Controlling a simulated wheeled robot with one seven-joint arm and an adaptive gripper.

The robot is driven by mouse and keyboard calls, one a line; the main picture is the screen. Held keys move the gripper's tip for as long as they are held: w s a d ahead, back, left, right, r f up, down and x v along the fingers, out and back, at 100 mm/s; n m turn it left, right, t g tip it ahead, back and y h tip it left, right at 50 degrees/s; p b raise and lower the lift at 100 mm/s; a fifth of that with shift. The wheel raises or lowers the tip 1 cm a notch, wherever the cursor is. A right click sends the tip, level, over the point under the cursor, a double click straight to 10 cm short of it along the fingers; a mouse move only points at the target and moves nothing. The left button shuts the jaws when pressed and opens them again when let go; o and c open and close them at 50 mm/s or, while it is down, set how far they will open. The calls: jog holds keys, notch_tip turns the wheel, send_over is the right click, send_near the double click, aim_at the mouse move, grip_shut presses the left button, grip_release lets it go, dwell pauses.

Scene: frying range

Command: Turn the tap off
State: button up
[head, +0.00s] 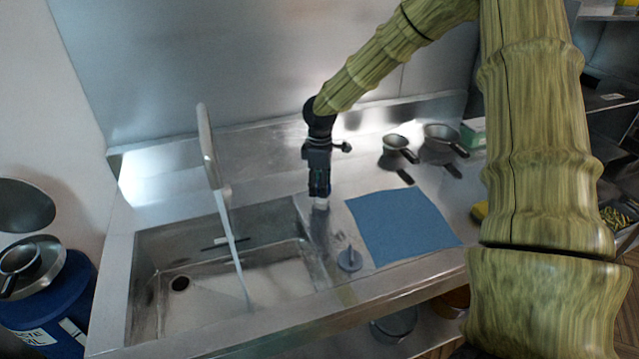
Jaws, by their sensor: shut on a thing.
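The tap (207,145) stands at the back of the sink (142,262), tall and pale grey. A thin pale stream of water (236,262) runs from its end down into the basin. My gripper (320,196) points down over the counter to the right of the basin, well apart from the tap's spout. It is shut on a small whitish thing (320,204) at its tips; what this is, and whether it touches the counter, I cannot tell. I cannot make out the tap's handle.
A blue cloth (402,226) lies right of my gripper. A grey disc with an upright stem (350,260) stands near the front edge. Two small pans (397,145) (440,138) and a green box (473,134) sit at the back right. A blue drum (62,300) stands left.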

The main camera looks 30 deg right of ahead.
jog(key=shift+r, duration=0.1)
jog(key=m+p, duration=0.1)
jog(key=m, duration=0.2)
jog(key=shift+w, duration=0.1)
jog(key=m+p, duration=0.1)
jog(key=m, duration=0.4)
jog(key=shift+w+d, duration=0.1)
jog(key=shift+d, duration=0.05)
jog(key=shift+m, duration=0.4)
jog(key=o, duration=1)
notch_tip(320, 180, up, 12)
dwell(0.3)
dwell(0.5)
